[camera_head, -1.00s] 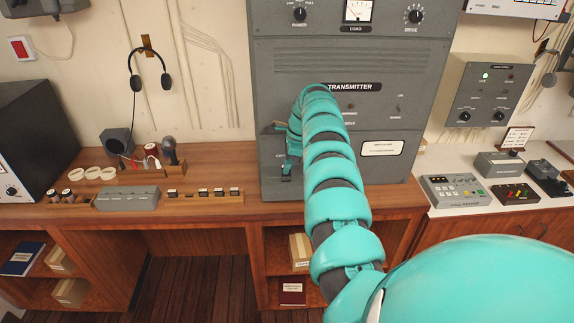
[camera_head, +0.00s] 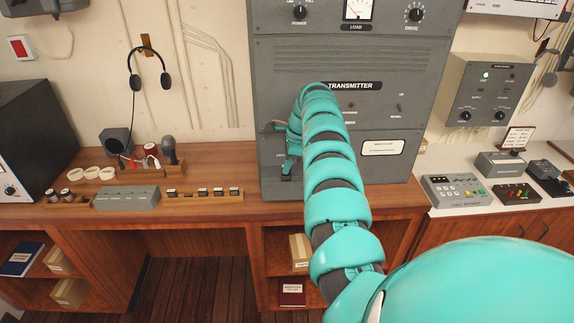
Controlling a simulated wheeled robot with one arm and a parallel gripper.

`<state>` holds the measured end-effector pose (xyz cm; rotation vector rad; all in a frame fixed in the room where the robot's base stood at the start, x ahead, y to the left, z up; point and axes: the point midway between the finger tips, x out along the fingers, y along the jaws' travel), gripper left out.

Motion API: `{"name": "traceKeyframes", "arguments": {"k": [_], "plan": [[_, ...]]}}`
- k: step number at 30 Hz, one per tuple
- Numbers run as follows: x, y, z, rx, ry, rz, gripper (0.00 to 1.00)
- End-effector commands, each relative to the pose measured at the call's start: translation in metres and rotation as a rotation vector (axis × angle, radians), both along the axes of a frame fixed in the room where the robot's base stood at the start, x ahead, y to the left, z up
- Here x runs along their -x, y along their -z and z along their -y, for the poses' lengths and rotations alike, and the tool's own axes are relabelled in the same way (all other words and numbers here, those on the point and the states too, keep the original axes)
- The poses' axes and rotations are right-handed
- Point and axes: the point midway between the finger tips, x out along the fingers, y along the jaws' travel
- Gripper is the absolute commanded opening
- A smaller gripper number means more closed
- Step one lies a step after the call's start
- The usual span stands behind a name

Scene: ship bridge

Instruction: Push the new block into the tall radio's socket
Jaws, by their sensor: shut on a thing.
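The tall grey radio (camera_head: 348,65), labelled TRANSMITTER, stands on the wooden counter in the middle. My teal arm reaches up across its front. The socket is not visible behind my arm.
A grey box (camera_head: 127,198), white rings (camera_head: 91,173), a small speaker (camera_head: 116,142) and a dark microphone-like thing (camera_head: 169,150) stand on the left counter. Headphones (camera_head: 150,68) hang on the wall. Devices (camera_head: 453,190) fill the right counter. Bare counter lies left of the radio.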

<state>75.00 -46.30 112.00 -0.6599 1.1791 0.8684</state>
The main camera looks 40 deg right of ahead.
Motion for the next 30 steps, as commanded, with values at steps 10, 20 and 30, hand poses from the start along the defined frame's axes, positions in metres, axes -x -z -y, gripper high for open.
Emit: {"name": "traceKeyframes", "arguments": {"k": [10, 20, 30], "plan": [[0.0001, 0.0, 0.0001, 0.0, 0.0, 0.0, 0.0], [-0.0001, 0.0031, 0.0001, 0.0, 0.0, 0.0, 0.0], [-0.0001, 0.0082, 0.0, 0.0, 0.0, 0.0, 0.0]]}}
